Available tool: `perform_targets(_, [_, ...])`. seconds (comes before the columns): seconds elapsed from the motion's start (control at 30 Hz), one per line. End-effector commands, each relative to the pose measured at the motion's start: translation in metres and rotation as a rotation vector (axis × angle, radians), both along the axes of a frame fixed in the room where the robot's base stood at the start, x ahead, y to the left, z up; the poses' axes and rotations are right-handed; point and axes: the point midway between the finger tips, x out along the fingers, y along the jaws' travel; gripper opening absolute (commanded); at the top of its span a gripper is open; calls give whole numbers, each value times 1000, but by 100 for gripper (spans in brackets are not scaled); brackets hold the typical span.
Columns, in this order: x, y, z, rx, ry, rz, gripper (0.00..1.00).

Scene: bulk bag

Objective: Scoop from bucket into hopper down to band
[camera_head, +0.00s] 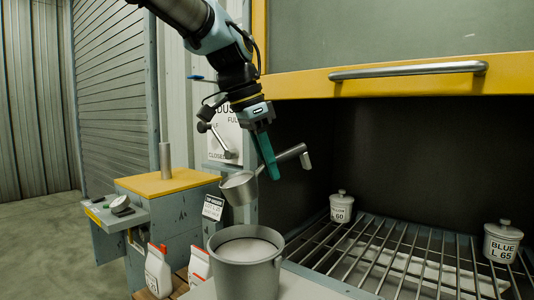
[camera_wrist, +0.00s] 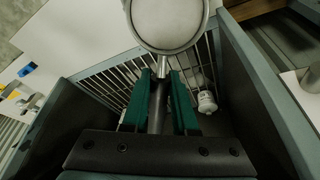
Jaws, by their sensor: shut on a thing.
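My gripper (camera_head: 267,158) has teal fingers shut on the handle of a grey metal scoop. The scoop's cup (camera_head: 238,190) hangs in the air above and slightly left of the bucket, apart from it, with pale material in it. In the wrist view the cup (camera_wrist: 166,48) lies beyond the fingertips and looks well filled with pale material. The grey bucket (camera_head: 245,275) stands below and holds pale material under its rim; a darker ring shows inside its wall. The hopper appears to be the dark cabinet with a bar grate (camera_head: 390,262) at right. I cannot make out a band.
White lidded jars stand on the grate, one at the back left (camera_head: 341,206) and one at the right (camera_head: 502,241). A yellow door with a handle (camera_head: 408,70) hangs over the opening. Two white bags (camera_head: 158,270) and a yellow-topped cabinet (camera_head: 168,181) are at left.

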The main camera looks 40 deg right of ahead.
Motion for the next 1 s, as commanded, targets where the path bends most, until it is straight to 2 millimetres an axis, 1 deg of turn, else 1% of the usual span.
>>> perform_targets(0.03, [-1,-2,6,17,-2,-3,0])
perform_targets(0.7, [-4,-15,11,250,-68,-2,0])
perform_targets(1.0, [-5,-18,9,321,-87,-2,0])
